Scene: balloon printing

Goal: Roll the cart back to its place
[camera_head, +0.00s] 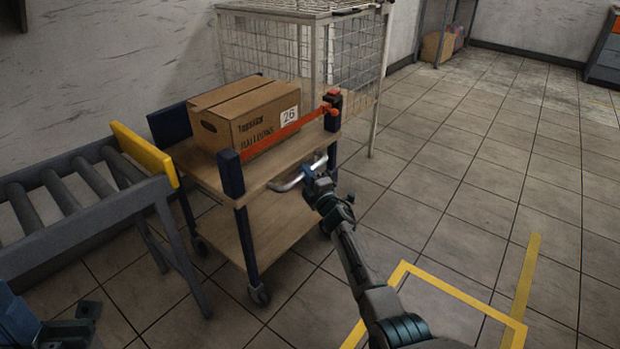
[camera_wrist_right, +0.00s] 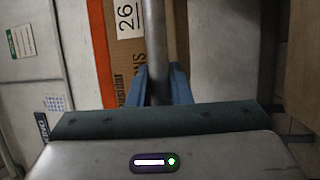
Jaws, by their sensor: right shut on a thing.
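The cart (camera_head: 249,239) is a wooden two-shelf trolley with dark posts, casters and an orange bar along its near side. It stands at the end of the roller conveyor. My right gripper (camera_head: 309,184) is shut on the cart's metal handle (camera_head: 288,186). The handle runs between its blue fingers in the right wrist view (camera_wrist_right: 154,50). A cardboard box (camera_head: 236,127) marked 26 sits on the top shelf. A yellow outline (camera_head: 465,296) is on the floor at the lower right, apart from the cart. My left gripper (camera_head: 72,326) shows only partly at the lower left.
The roller conveyor (camera_head: 84,217) with a yellow end plate (camera_head: 144,154) is close to the cart's left side. A wire cage (camera_head: 345,58) stands right behind the cart. The tiled floor to the right is clear.

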